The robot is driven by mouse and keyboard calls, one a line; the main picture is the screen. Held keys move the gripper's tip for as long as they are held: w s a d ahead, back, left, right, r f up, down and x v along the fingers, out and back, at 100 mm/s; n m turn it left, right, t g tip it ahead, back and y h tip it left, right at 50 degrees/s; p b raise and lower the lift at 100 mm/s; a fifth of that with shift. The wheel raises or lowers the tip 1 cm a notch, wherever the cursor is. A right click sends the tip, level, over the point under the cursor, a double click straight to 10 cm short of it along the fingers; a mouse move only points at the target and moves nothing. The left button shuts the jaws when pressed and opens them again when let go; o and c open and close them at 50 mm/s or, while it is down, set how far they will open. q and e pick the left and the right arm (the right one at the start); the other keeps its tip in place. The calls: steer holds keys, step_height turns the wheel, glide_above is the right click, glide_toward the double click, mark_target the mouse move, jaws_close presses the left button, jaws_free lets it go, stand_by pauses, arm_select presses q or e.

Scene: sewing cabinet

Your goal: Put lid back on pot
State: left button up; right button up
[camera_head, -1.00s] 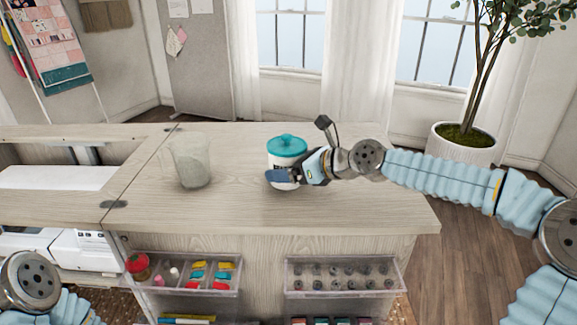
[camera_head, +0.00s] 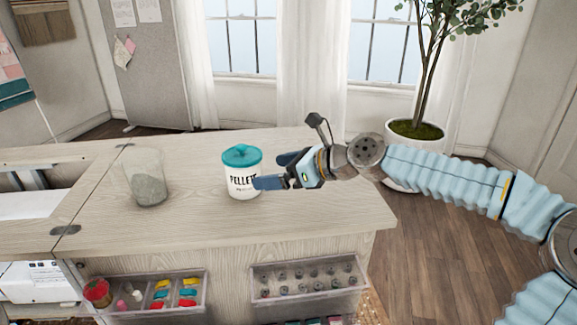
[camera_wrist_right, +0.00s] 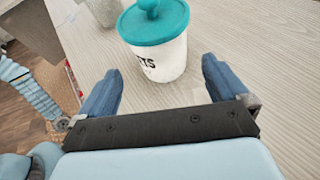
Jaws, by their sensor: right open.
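The white pot (camera_head: 241,186), lettered "PELLETS", stands upright on the wooden cabinet top. Its teal lid (camera_head: 242,157) with a round knob sits on the pot's mouth and looks level. My right gripper (camera_head: 272,172) is just right of the pot, open and empty. In the right wrist view the pot (camera_wrist_right: 165,60) and the teal lid (camera_wrist_right: 155,22) are ahead of the spread blue fingers (camera_wrist_right: 163,88), not between them. My left gripper is not in the head view.
A clear glass jar (camera_head: 147,180) with greyish contents stands left of the pot on the cabinet top (camera_head: 200,225). Two trays with sewing supplies (camera_head: 165,295) and bobbins (camera_head: 308,284) hang on the front. A potted plant (camera_head: 415,130) stands behind my right arm.

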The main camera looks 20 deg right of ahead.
steer(key=shift+v, duration=1.6)
